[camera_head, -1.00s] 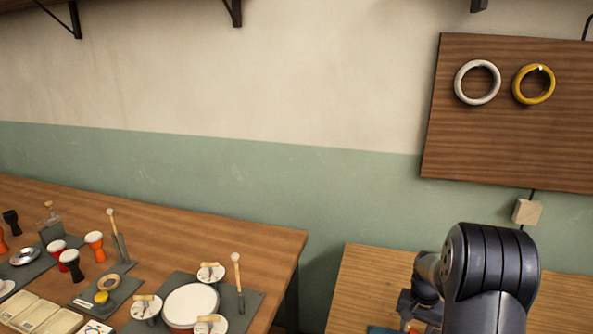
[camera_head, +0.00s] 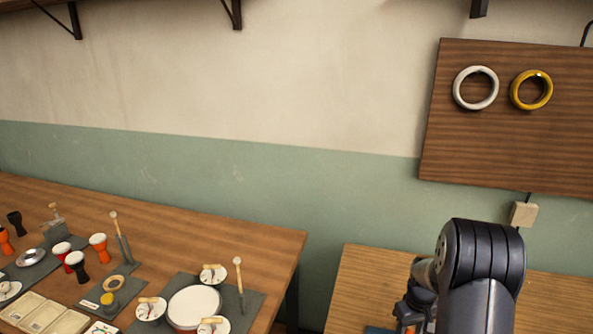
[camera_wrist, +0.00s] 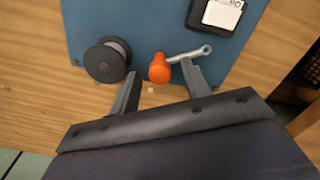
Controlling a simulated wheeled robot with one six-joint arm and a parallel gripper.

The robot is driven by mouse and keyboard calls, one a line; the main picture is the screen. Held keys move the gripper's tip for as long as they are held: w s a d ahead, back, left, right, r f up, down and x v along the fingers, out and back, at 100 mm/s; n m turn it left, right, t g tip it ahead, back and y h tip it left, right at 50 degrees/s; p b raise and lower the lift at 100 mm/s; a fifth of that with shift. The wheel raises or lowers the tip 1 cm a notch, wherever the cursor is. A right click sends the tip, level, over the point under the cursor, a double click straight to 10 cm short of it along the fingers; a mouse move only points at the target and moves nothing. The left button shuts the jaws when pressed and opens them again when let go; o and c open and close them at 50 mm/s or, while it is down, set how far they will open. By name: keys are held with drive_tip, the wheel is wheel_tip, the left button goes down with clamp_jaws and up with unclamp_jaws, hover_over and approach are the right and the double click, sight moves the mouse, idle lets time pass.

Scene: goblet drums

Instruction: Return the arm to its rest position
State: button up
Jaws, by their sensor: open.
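My arm stands at the lower right of the head view, in front of the right-hand table (camera_head: 365,287). My gripper (camera_wrist: 160,88) shows in the wrist view with its two fingers apart and nothing held between them.
The left table (camera_head: 215,235) holds several small goblet drums, a white drum (camera_head: 193,306) and trays. A wall board (camera_head: 505,140) carries two rings.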

drive_tip(key=shift+r+n, duration=0.15)
drive_tip(key=shift+n, duration=0.35)
drive_tip(key=shift+w+r, duration=0.1)
drive_tip(key=shift+r, duration=0.25)
drive_tip(key=shift+r+b, duration=0.3)
drive_tip(key=shift+r, duration=1.8)
drive_tip(key=shift+s+f, duration=0.1)
drive_tip(key=shift+s, duration=0.1)
